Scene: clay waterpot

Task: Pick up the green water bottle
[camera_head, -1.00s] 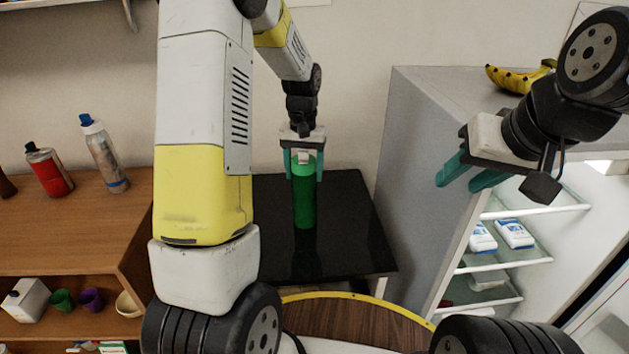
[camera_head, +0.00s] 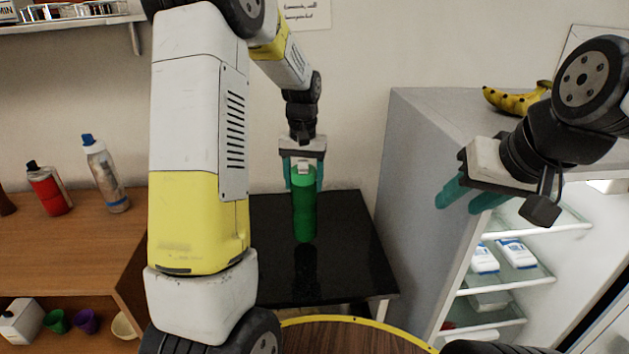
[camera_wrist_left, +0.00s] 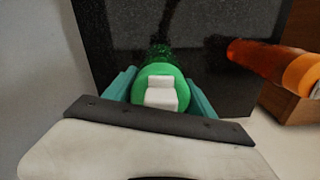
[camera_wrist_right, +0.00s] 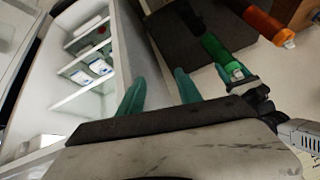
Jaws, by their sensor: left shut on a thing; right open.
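The green water bottle (camera_head: 304,214) is upright above the black table (camera_head: 345,265), with a white part on its cap. My left gripper (camera_head: 304,178) is shut on its upper part from above, one finger on each side. In the left wrist view the bottle's green top (camera_wrist_left: 160,78) lies between the teal fingers. The bottle's base looks slightly clear of the tabletop, with a dark reflection below it. My right gripper (camera_head: 463,197) is open and empty, in front of the fridge. The right wrist view also shows the bottle (camera_wrist_right: 216,50).
A grey fridge (camera_head: 415,150) with lit shelves stands right of the table, bananas (camera_head: 515,100) on top. A wooden cabinet (camera_head: 70,255) at left holds a red can (camera_head: 48,190), a pale bottle (camera_head: 104,175) and small pots.

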